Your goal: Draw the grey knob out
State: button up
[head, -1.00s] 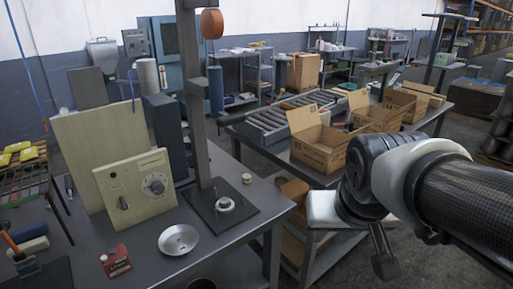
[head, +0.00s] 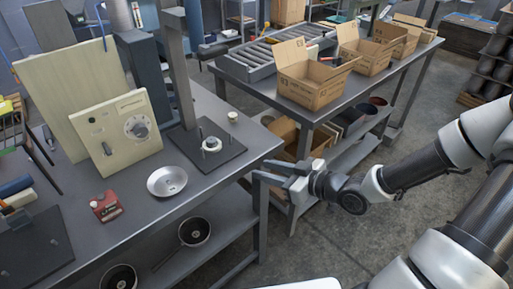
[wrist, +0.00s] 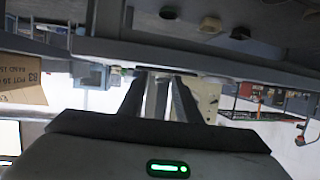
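A cream panel (head: 122,133) leans upright on the left workbench. It carries a round grey knob (head: 138,128) at its upper right and a dark lever-like knob (head: 106,149) at its lower left. My gripper (head: 268,171) is beyond the bench's right edge, well to the right of the panel and touching nothing. Its fingers point left with a gap between them, and they also show in the wrist view (wrist: 158,98). A cream surface (wrist: 208,98), probably the panel, shows beyond the fingers there.
A metal bowl (head: 167,181), a red box (head: 106,206) and a post on a dark base plate (head: 205,148) stand on the bench. Pans (head: 194,232) lie on its lower shelf. A second table with cardboard boxes (head: 315,80) stands behind my gripper.

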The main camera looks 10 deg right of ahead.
notch_tip(320, 180, up, 3)
jog(key=a+t+y, duration=0.1)
jog(key=y, duration=0.1)
jog(key=b, duration=0.3)
send_near(213, 140)
jog(key=shift+n, duration=0.3)
jog(key=x, duration=0.8)
jog(key=shift+s, duration=0.1)
grip_shut()
jog(key=shift+r+p, duration=0.6)
jog(key=shift+r, duration=0.1)
jog(key=shift+r+p, duration=1)
jog(key=shift+r, duration=0.25)
